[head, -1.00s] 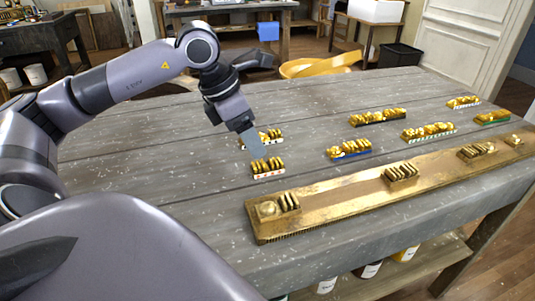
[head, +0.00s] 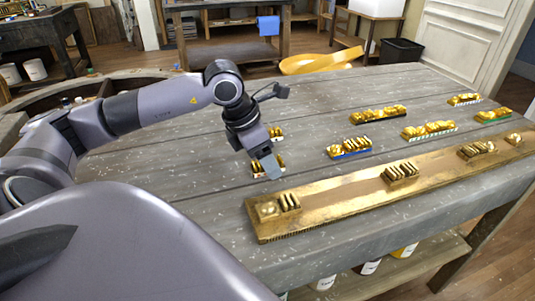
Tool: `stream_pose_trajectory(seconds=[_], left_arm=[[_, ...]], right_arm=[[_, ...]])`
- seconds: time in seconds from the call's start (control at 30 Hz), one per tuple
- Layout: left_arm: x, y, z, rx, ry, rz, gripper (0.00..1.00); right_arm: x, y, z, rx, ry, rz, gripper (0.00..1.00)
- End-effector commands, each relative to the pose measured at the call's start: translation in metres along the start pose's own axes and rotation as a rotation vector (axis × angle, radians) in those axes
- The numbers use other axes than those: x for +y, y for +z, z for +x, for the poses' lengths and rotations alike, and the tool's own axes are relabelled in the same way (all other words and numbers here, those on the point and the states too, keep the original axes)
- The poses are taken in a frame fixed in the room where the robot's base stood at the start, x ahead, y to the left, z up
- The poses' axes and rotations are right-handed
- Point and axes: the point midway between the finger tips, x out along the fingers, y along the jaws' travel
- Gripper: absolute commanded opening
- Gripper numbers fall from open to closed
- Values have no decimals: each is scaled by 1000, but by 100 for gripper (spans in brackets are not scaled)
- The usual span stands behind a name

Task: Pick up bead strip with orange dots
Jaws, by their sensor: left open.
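The bead strip with orange dots (head: 258,173) appears to be the near-left strip on the grey table, with gold beads on a pale base. Its dots are too small to read surely. My left gripper (head: 268,167) is open and points down over this strip, and its fingers hide the middle of it. I cannot tell whether the fingers touch it. My right gripper is not in view.
Another gold bead strip (head: 276,133) lies just behind, partly hidden by my wrist. A long gilt board (head: 340,196) runs along the front. A blue-based strip (head: 348,147) and several others lie to the right. Bare tabletop lies between them.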

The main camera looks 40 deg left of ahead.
Motion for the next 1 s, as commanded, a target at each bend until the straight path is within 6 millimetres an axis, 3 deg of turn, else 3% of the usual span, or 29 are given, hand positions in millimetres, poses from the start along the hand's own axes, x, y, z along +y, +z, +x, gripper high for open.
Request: stream_pose_trajectory(seconds=[0.03,0.2,0.67,0.83,1.0], left_arm=[[0,0,0,0,0,0,59],[0,0,0,0,0,0,5],[0,4,-8,-3,2,0,5],[0,13,-29,-5,3,1,5],[1,28,-64,-8,2,1,5]], right_arm=[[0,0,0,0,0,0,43],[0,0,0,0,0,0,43],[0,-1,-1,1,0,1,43],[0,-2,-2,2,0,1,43],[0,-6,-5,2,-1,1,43]])
